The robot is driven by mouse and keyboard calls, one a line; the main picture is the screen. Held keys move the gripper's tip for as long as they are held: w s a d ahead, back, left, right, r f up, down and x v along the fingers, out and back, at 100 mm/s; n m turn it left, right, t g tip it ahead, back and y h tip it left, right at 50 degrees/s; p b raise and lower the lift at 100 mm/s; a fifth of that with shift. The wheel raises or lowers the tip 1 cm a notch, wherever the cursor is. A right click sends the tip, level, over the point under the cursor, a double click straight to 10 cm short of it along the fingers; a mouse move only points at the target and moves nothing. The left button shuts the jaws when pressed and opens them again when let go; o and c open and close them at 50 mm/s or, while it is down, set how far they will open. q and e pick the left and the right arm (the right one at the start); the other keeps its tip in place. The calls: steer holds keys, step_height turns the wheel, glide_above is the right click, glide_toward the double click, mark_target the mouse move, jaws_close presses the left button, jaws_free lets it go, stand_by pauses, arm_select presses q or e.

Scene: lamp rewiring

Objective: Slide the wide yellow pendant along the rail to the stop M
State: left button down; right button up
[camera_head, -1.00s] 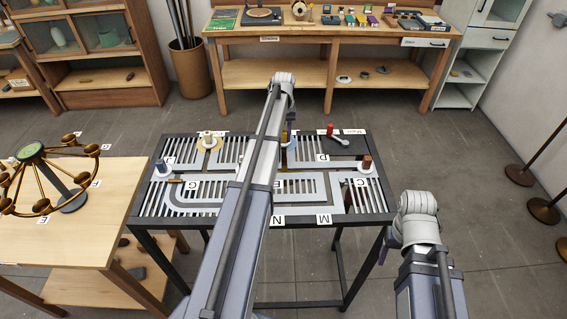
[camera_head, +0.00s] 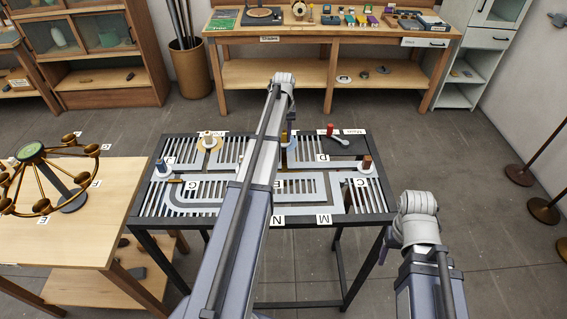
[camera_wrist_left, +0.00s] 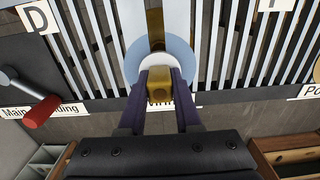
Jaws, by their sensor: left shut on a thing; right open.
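The wide yellow pendant's handle, a gold block (camera_wrist_left: 160,92), stands on a pale round disc (camera_wrist_left: 134,64) in the left wrist view. My left gripper (camera_wrist_left: 160,78) is shut on this block, with one dark finger on each side. In the head view the yellow handle (camera_head: 284,135) shows just right of my left arm, at the back of the slotted rail table (camera_head: 345,211). Whatever hangs below the rail is hidden. The stop label M (camera_head: 324,219) is on the table's front edge. My right gripper (camera_head: 387,245) is open, largely hidden beside its arm near the table's front right corner.
Other handles stand on the rails: a white one (camera_head: 208,140) at back left, another (camera_head: 161,168) at far left and a brown one (camera_head: 367,162) at right. A red-handled lever (camera_wrist_left: 42,111) is near label D (camera_wrist_left: 38,18). A wooden table with a lamp (camera_head: 40,170) stands left.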

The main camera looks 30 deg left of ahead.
arm_select(q)
steer(key=shift+s, duration=0.1)
steer(key=s+d, duration=0.7)
steer(key=s, duration=0.5)
steer(key=shift+d, duration=0.2)
stand_by(0.5)
steer(key=shift+w+d, duration=1.25)
steer(key=shift+d, duration=0.75)
steer(key=shift+w+d, duration=1.3)
steer(key=shift+d, duration=0.65)
steer(key=shift+w+d, duration=1.25)
steer(key=shift+d, duration=0.75)
steer(key=s+d, duration=0.7)
steer(key=s, duration=0.5)
steer(key=shift+d, duration=0.15)
steer(key=shift+s, duration=0.1)
